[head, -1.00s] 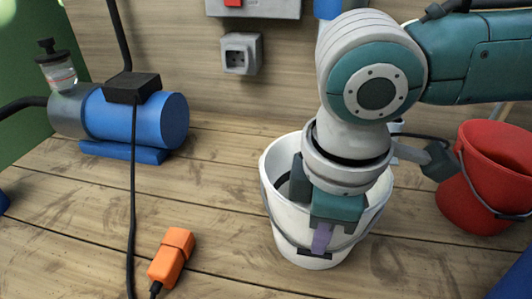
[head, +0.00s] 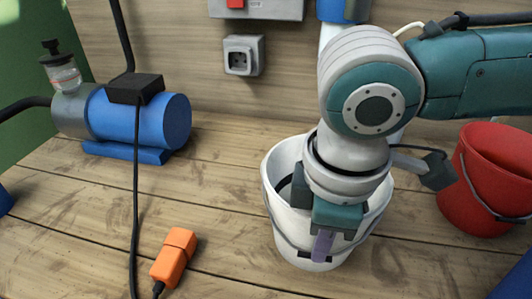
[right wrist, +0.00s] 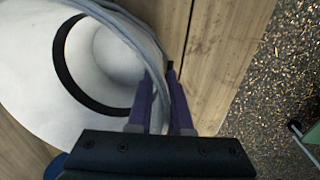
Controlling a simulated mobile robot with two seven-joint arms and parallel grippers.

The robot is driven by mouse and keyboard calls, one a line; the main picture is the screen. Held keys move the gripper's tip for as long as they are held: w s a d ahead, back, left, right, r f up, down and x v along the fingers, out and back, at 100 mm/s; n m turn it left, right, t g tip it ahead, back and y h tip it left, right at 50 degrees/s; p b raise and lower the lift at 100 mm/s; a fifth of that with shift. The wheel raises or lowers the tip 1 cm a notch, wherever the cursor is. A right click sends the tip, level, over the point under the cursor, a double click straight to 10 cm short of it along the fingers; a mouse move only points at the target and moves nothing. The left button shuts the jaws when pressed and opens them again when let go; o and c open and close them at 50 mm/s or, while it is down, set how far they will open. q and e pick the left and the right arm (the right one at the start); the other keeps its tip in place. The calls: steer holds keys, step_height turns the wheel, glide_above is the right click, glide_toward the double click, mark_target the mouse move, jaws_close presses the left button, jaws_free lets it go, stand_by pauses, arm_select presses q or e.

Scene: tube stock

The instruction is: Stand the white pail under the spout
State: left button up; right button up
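The white pail (head: 283,226) stands upright on the wooden bench in the head view, with a grey bail handle hanging at its front. My right gripper (head: 322,247) points down at the pail's near rim, one purple finger showing outside the wall. In the right wrist view the pail's inside (right wrist: 110,55) shows, and the two purple fingers (right wrist: 161,105) stand slightly apart with the rim and handle between them. A firm grip is not visible. A blue fitting with a white pipe (head: 342,10) at the top may be the spout; my arm hides what lies below. My left gripper is out of view.
A red bucket (head: 482,195) stands right of the pail. A blue pump (head: 140,122) stands at the back left, with a black cable running forward. An orange device (head: 173,257) lies left of the pail. A socket (head: 243,56) is on the wall. Bench between pump and pail is clear.

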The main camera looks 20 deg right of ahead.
steer(key=shift+o, duration=1.3)
steer(key=shift+r, duration=0.1)
step_height(320, 180, up, 10)
steer(key=p, duration=0.2)
steer(key=shift+s+a, duration=0.25)
steer(key=shift+s, duration=0.2)
